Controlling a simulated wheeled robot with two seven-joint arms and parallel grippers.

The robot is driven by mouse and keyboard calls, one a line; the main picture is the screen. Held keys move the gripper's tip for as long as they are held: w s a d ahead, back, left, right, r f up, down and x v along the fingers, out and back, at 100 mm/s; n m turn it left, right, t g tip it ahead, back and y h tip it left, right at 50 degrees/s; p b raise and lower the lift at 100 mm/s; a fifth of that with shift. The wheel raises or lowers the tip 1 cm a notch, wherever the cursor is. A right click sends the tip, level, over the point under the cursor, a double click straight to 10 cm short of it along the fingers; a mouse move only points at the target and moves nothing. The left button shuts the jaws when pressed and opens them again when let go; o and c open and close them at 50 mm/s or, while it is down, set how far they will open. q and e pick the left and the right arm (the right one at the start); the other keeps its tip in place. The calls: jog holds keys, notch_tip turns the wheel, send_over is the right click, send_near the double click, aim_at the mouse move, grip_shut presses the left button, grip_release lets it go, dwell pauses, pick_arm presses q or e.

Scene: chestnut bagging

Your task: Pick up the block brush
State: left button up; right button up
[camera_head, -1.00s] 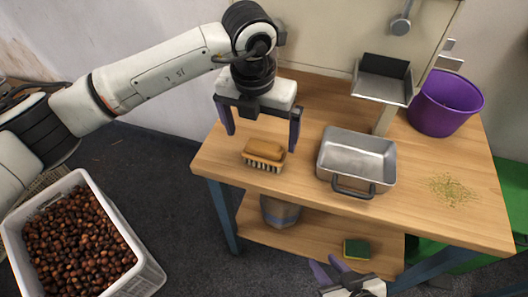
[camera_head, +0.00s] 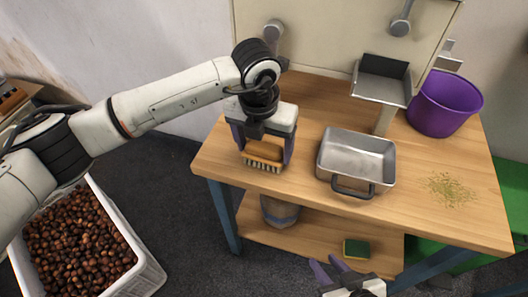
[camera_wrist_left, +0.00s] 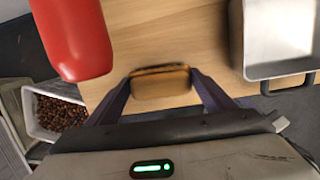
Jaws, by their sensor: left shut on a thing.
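The block brush (camera_head: 263,153) has a wooden back and dark-tipped pale bristles facing down. It is at the front left of the wooden table. My left gripper (camera_head: 262,150) is lowered over it, with one purple finger on each side, and is shut on it. In the left wrist view the brush (camera_wrist_left: 160,84) sits between the two fingertips (camera_wrist_left: 161,88). Whether the bristles still touch the table I cannot tell. My right gripper (camera_head: 338,272) is low at the bottom edge of the head view, in front of the table, with its fingers apart and nothing between them.
A metal pan (camera_head: 357,160) stands just right of the brush. A purple bucket (camera_head: 445,104), a metal chute (camera_head: 382,82) and green crumbs (camera_head: 452,189) lie further right. A red object (camera_wrist_left: 75,38) shows close in the left wrist view. A white crate of chestnuts (camera_head: 150,275) stands on the floor.

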aim_at(264, 145)
pick_arm(q)
jog(key=shift+r, duration=0.15)
notch_tip(264, 145, up, 10)
jog(key=shift+f, duration=0.1)
dwell(0.3)
